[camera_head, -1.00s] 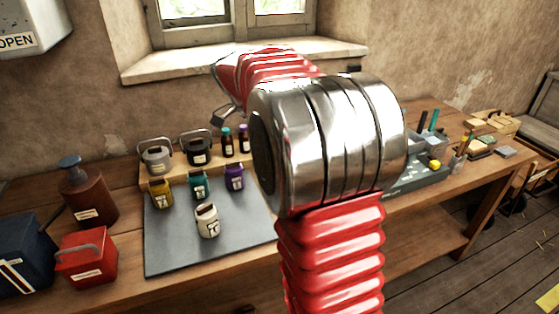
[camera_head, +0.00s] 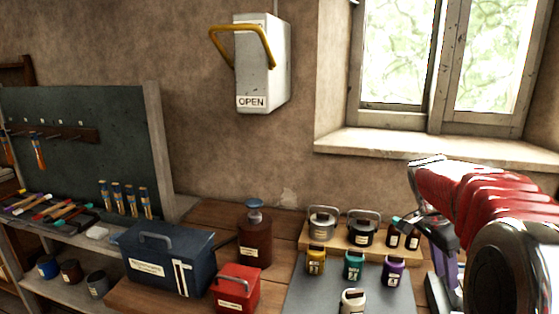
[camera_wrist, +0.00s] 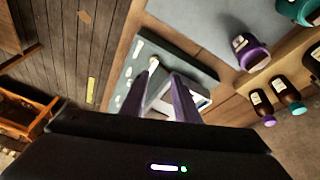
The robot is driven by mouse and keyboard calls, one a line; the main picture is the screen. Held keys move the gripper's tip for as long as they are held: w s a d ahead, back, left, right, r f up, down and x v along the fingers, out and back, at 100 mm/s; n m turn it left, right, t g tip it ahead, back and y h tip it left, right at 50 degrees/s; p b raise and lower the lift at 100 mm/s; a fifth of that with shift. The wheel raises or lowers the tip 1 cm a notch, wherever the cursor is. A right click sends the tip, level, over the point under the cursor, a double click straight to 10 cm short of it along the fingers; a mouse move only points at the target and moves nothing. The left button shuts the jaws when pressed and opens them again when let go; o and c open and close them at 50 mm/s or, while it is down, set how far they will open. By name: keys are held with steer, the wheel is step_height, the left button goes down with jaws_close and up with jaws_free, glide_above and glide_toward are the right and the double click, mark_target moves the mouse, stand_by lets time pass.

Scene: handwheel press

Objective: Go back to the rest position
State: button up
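My gripper (camera_wrist: 164,70) shows in the wrist view with its two dark purple fingers apart and nothing seen between them. In the head view my red and silver arm fills the right edge. Its far end hangs over the right side of the bench, near the small dark bottles (camera_head: 393,236); the fingers cannot be made out clearly there.
The bench holds a grey mat (camera_head: 300,293), jars (camera_head: 354,265), a brown pump bottle (camera_head: 255,240), a red box (camera_head: 236,289) and a blue toolbox (camera_head: 165,262). A white wall box (camera_head: 262,65) marked OPEN has a yellow lever. A tool board (camera_head: 85,130) stands left.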

steer(key=s+a+n+t+y, duration=0.2)
steer(key=s+a+n+t, duration=0.1)
steer(key=s+a+n, duration=0.5)
steer(key=s+a+n+t+y, duration=0.1)
steer(key=s+a+n+t, duration=0.2)
steer(key=s+a+n, duration=0.6)
steer(key=s+a, duration=0.3)
steer(key=a, duration=0.4)
steer(key=shift+a+y, duration=0.4)
steer(key=shift+w+d, duration=0.1)
